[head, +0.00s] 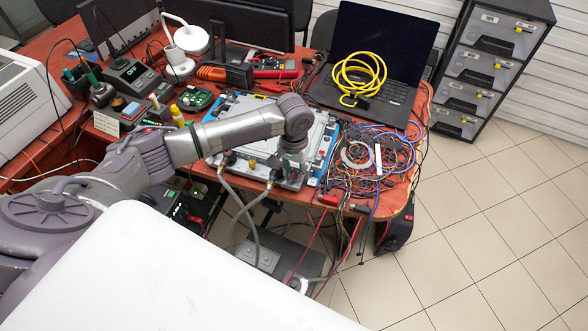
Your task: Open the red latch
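My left arm reaches in from the left, and my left gripper (291,168) points down at the front right part of a light grey, blue-cornered unit (235,105) on the red table. The gripper is small and partly hidden by its wrist; I cannot tell whether it is open or shut, or whether it touches the unit. Two grey hoses (249,222) hang from dark fittings at the unit's front edge, left of the gripper. I cannot make out a red latch; the arm covers part of the unit. My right gripper is not in view.
A tangle of wires (372,160) lies right of the unit. Behind it is a laptop (380,55) with a coiled yellow cable (358,76). Soldering gear and a white lamp (186,40) crowd the back left. A drawer cabinet (490,65) stands right; the tiled floor there is clear.

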